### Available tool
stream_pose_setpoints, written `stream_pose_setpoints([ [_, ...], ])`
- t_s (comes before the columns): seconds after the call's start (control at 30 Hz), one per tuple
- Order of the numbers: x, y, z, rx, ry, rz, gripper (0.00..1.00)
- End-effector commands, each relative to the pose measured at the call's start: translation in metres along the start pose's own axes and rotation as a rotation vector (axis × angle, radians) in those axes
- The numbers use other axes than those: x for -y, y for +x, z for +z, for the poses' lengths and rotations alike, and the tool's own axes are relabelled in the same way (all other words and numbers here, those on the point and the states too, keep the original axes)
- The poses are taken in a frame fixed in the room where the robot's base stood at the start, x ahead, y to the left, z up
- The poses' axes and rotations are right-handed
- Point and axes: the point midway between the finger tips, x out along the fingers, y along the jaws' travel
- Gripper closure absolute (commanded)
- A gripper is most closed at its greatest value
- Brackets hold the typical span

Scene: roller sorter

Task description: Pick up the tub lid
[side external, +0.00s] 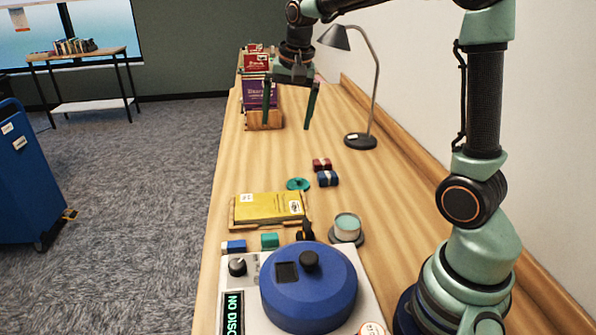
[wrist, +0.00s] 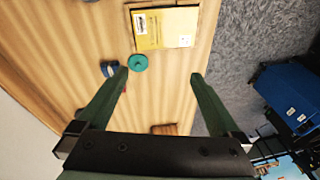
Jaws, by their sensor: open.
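A round tub (side external: 347,226) with a pale teal top stands nearer the side camera, right of the yellow book. My gripper (side external: 288,125) is open and empty, fingers pointing down, high above the table and farther back than the lid. Its spread fingers also show in the wrist view (wrist: 160,74).
A yellow book (side external: 270,207) lies on a wooden tray in front. A desk lamp (side external: 361,141) stands at the right, a purple book (side external: 259,95) at the back. A blue round machine (side external: 309,290) fills the near end.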

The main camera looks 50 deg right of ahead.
Motion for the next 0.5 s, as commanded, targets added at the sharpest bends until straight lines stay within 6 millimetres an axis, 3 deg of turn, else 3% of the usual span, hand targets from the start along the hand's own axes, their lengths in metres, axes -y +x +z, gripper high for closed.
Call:
stream_pose_setpoints([
  [0.3, -0.009, 0.075, -0.075, 0.069, 0.448, 0.113, 0.0],
  [0.5, -0.027, 0.123, -0.105, 0.094, 0.692, 0.179, 0.0],
])
